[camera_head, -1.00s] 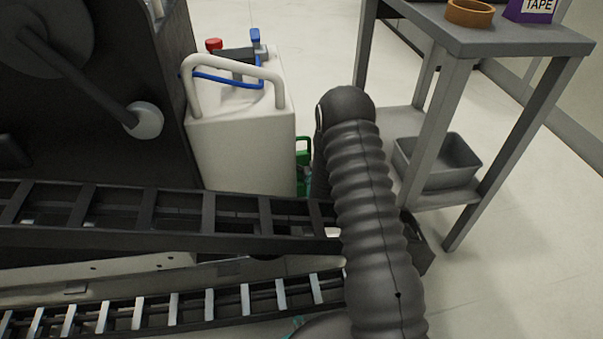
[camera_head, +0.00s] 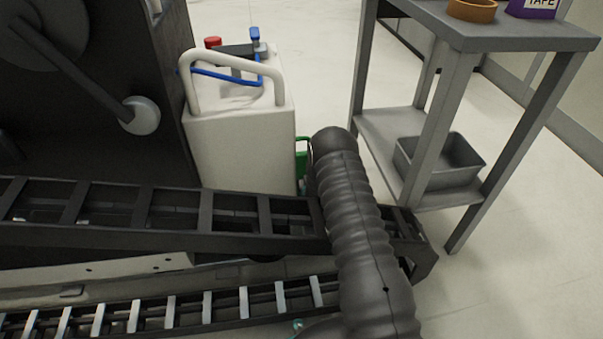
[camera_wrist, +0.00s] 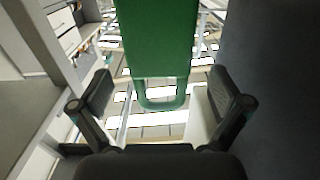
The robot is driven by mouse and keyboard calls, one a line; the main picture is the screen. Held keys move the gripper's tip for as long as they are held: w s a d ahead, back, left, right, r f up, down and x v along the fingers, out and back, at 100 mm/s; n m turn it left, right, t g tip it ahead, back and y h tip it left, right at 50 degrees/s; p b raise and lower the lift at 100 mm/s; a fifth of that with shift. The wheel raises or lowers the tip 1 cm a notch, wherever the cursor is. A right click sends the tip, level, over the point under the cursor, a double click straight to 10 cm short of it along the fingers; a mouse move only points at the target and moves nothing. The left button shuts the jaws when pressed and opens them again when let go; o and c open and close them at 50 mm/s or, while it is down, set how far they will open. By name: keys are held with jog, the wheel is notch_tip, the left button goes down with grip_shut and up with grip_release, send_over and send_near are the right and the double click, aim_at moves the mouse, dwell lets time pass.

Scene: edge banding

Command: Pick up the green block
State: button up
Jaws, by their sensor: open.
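A green block-like body (camera_wrist: 157,35) fills the top middle of the wrist view, with a green loop like a handle (camera_wrist: 162,104) below it. My gripper (camera_wrist: 160,85) is open, its two black fingers apart on either side of the loop in the picture. No contact shows, and I cannot tell how far off the green body is. In the head view only a small green part (camera_head: 302,150) shows between the white canister and my arm; the rest is hidden. My gripper is hidden there behind my arm.
A white canister (camera_head: 240,150) with a blue hose stands left of my arm. A grey table (camera_head: 480,32) with a lower shelf, grey bin (camera_head: 456,158), tape roll (camera_head: 472,10) and purple box (camera_head: 532,8) stands right. Dark slatted rails (camera_head: 160,215) cross the lower left.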

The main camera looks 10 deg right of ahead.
aim_at(302, 160)
jog(key=shift+w+r+b, duration=0.15)
jog(key=shift+w+b, duration=0.05)
jog(key=shift+w, duration=1.3)
jog(key=shift+w+r+b, duration=0.1)
jog(key=shift+w+b, duration=0.1)
jog(key=shift+w, duration=1.3)
jog(key=c, duration=1.4)
jog(key=shift+c, duration=1.3)
jog(key=shift+r, duration=0.15)
